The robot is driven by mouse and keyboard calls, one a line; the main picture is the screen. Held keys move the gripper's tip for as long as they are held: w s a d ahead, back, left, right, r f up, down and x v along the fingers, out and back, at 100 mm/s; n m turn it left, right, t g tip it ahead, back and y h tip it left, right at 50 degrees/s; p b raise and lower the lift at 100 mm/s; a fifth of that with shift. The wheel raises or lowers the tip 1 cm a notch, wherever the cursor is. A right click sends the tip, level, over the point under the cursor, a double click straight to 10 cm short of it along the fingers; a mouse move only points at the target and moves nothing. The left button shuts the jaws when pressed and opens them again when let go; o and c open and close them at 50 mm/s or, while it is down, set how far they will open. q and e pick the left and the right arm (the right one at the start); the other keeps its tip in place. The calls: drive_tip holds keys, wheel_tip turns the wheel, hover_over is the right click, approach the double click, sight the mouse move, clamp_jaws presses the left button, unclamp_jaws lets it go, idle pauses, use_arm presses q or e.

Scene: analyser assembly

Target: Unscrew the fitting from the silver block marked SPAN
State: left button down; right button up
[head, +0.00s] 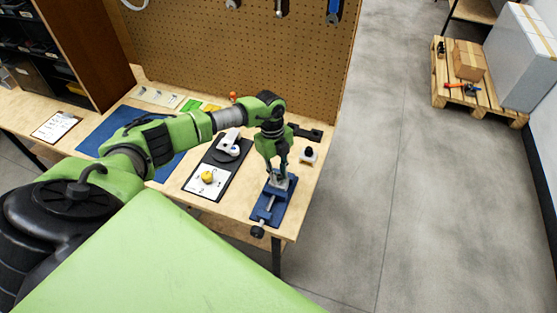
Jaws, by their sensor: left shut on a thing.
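A blue vise (268,212) stands at the right end of the workbench. A small silver block (279,182) sits in it, and any marking on it is too small to read. My left gripper (279,174) points down from above, with its fingers at the top of the block. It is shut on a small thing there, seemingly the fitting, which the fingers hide. My right gripper is not in view.
On the bench (230,207), a dark tray (217,165) holds a white device and a card with a yellow round item (208,177). A pegboard (240,55) rises behind.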

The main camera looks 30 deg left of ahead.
use_arm(q)
drive_tip(key=shift+r+n+p, duration=0.3)
drive_tip(key=shift+n+p, duration=0.55)
drive_tip(key=shift+n, duration=0.15)
drive_tip(key=shift+f+n+t+p, duration=0.2)
drive_tip(key=shift+n+t+p, duration=0.15)
drive_tip(key=shift+n, duration=0.25)
drive_tip(key=c, duration=1.8)
unclamp_jaws()
drive_tip(key=shift+o, duration=0.2)
drive_tip(key=o, duration=0.6)
drive_tip(key=shift+c, duration=0.2)
